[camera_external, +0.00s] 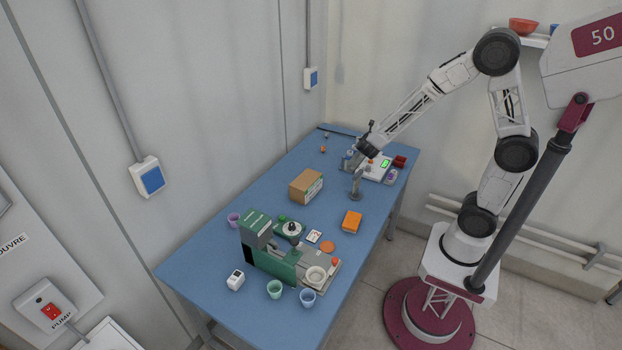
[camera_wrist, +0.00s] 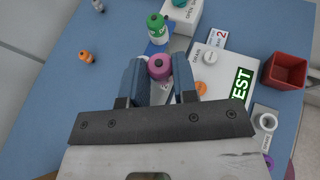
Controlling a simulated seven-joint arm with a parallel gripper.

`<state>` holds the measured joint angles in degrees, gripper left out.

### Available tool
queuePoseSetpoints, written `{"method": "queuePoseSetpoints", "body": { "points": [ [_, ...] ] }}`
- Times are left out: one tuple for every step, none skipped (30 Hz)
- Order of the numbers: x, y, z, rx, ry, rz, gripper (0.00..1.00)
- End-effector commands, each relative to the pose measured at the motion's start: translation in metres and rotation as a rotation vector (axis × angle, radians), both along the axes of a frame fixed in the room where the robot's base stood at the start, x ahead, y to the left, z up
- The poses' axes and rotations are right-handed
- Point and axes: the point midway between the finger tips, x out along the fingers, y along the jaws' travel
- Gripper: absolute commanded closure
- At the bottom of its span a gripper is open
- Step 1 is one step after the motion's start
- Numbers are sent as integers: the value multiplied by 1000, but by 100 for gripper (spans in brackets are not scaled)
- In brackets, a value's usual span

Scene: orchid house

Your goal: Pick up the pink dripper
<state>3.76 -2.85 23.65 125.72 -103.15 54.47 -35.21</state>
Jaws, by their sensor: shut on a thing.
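The pink dripper (camera_wrist: 159,67) is a small bottle with a round pink top, seen from above in the wrist view. My gripper (camera_wrist: 160,78) has its two blue-grey fingers on either side of it, shut on it. The lower part of the dripper is hidden by the fingers and the gripper body. In the external view my gripper (camera_external: 363,150) is low over the far end of the blue table (camera_external: 205,265). I cannot make out the pink dripper there, nor tell whether it touches the table.
A green bottle (camera_wrist: 155,25) stands just beyond the dripper. A white device with a green display (camera_wrist: 241,85) and a red bin (camera_wrist: 284,71) lie to the right. A small orange bottle (camera_wrist: 86,57) stands left. A cardboard box (camera_external: 305,187) sits mid-table.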

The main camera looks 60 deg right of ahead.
Motion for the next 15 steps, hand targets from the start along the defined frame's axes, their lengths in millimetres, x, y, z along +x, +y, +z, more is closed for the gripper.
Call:
{"method": "queuePoseSetpoints", "body": {
  "points": [
    [-8,3,2,0,-2,1,95],
    [-12,4,2,0,-2,1,95],
    [-19,6,3,-1,-1,2,95],
    [-24,7,3,-1,-1,2,95],
    [-28,9,3,-1,-1,2,95],
    [-34,11,4,-1,-1,2,95],
    [-39,12,5,-1,-1,2,95],
    [-43,13,5,0,-1,2,95],
    [-49,15,5,0,-1,2,95],
    [-53,16,6,0,-1,2,95],
    [-58,17,6,1,-2,1,95],
    [-63,19,6,1,-1,1,95],
    [-67,20,7,1,0,1,95],
    [-71,21,7,1,-1,1,95],
    [-75,22,8,1,-2,1,95]
  ]
}}
